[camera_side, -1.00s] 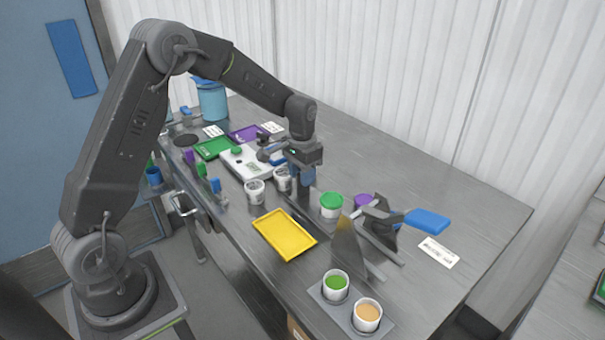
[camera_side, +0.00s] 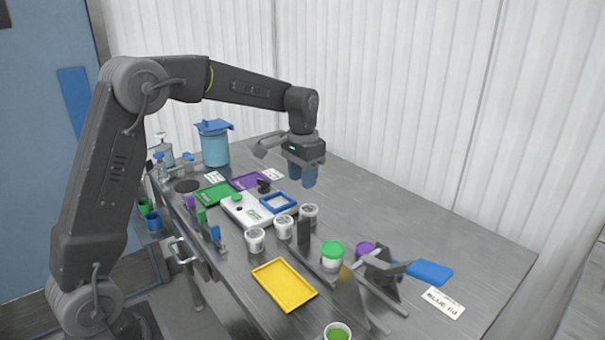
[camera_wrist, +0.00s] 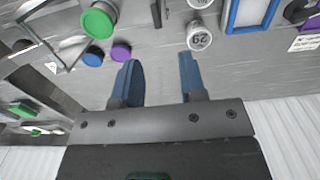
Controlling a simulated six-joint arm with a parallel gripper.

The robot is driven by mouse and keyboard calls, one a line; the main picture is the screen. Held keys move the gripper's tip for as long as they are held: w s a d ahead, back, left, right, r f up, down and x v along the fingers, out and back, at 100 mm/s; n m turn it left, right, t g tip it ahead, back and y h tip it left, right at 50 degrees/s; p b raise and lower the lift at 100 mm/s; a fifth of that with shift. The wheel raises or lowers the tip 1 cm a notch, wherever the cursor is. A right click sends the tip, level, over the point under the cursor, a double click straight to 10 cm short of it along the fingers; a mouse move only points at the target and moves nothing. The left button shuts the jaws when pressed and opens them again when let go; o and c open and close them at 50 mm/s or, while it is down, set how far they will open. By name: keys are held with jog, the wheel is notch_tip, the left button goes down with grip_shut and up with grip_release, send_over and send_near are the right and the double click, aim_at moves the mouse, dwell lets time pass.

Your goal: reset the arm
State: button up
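My gripper (camera_side: 303,176) hangs above the table with its blue fingers pointing down, to the right of the white scale. In the wrist view my gripper (camera_wrist: 158,80) has its two blue fingers spread apart with nothing between them. Nothing touches the fingers. The arm is raised and bent over the table.
Below stand white cups (camera_side: 284,227), a green-lidded cup (camera_side: 332,254), a white scale (camera_side: 245,209) with a blue frame (camera_side: 278,202), a yellow tray (camera_side: 271,293) and a grey stand with a blue paddle (camera_side: 429,272). A blue-lidded container (camera_side: 214,148) stands behind. The right rear table is clear.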

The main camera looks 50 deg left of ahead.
jog(key=shift+r, duration=0.3)
jog(key=s+d+r+t, duration=0.2)
jog(key=s+d+r, duration=0.2)
jog(key=s, duration=0.5)
jog(key=s+d+r+t, duration=0.25)
jog(key=s+d, duration=0.25)
jog(key=s, duration=0.4)
jog(key=s+d+f+t, duration=0.1)
jog(key=s+d+f, duration=0.1)
jog(key=s, duration=0.6)
jog(key=shift+f, duration=0.15)
